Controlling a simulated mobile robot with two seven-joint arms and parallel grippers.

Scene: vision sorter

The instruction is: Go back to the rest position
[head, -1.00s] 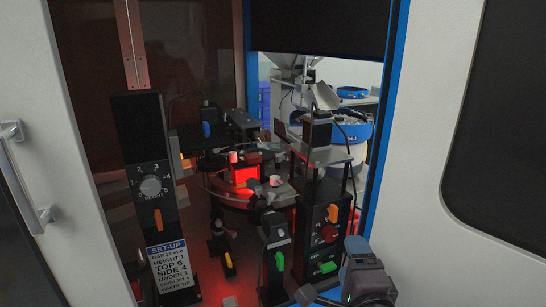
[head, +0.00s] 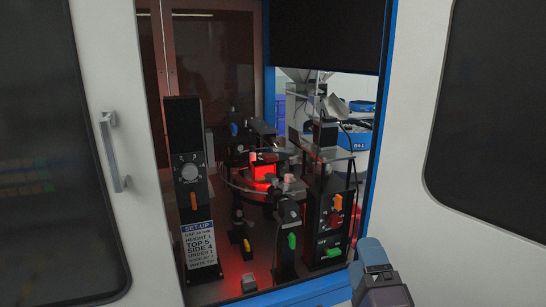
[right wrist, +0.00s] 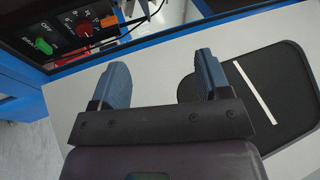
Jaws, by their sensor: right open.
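My right gripper (head: 371,253) is at the lower right of the head view, outside the blue-framed opening of the sorter. In the right wrist view its two blue fingers (right wrist: 160,78) stand wide apart with nothing between them. Beyond them are the blue frame edge and a pale panel with a dark window (right wrist: 262,95). My left gripper is in neither view.
Inside the opening are a red-lit turntable (head: 263,180), a dial post with a set-up label (head: 198,243), and a control box with green and red knobs (head: 328,240). A door with a handle (head: 112,150) is at left. A blue bowl (head: 361,137) stands behind.

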